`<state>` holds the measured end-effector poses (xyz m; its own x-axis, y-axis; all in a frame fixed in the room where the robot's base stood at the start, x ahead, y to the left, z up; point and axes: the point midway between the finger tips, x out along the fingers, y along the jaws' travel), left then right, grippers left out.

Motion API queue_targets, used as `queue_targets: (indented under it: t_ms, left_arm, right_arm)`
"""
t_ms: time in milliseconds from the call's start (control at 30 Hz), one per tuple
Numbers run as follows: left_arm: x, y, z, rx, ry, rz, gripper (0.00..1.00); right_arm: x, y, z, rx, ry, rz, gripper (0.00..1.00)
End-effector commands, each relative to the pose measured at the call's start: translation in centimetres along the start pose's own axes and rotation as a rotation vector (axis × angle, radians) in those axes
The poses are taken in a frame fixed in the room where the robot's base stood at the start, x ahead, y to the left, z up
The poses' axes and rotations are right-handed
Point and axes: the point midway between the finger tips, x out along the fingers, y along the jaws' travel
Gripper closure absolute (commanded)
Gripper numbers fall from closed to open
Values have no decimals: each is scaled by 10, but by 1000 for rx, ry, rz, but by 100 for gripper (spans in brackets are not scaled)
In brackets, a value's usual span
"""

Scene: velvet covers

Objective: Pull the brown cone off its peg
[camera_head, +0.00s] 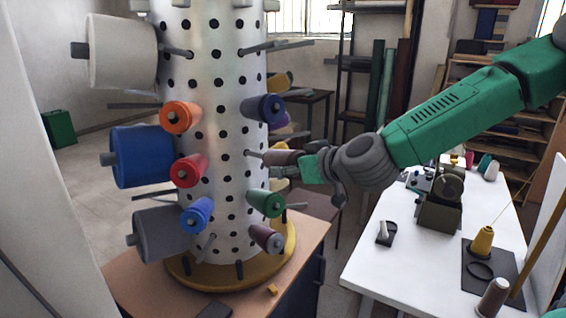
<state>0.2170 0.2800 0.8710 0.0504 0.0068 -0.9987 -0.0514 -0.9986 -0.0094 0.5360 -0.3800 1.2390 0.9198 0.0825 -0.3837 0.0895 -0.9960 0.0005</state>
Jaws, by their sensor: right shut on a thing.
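The brown cone (281,157) sits on a peg on the right side of the perforated metal column (222,215). The peg's bare stub shows between the cone and the column. My right gripper (308,168) comes in from the right and is shut on the brown cone's outer end. The fingers partly hide that end of the cone. My left gripper is not in view.
Several other cones are close by on the column, including a dark blue one (263,108) above and a green one (266,203) below. A white table (385,270) at right holds a small machine (440,203) and a yellow cone (482,241).

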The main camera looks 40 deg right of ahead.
Motion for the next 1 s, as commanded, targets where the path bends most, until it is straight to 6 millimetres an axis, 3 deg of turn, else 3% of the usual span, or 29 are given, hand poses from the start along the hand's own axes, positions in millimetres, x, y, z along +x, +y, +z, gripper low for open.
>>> queue_targets:
  t_ms: [633,1000]
  left_arm:
    - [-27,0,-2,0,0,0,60]
    - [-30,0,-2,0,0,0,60]
  right_arm:
    - [-45,0,8,2,1,-1,76]
    - [-66,0,14,2,1,0,76]
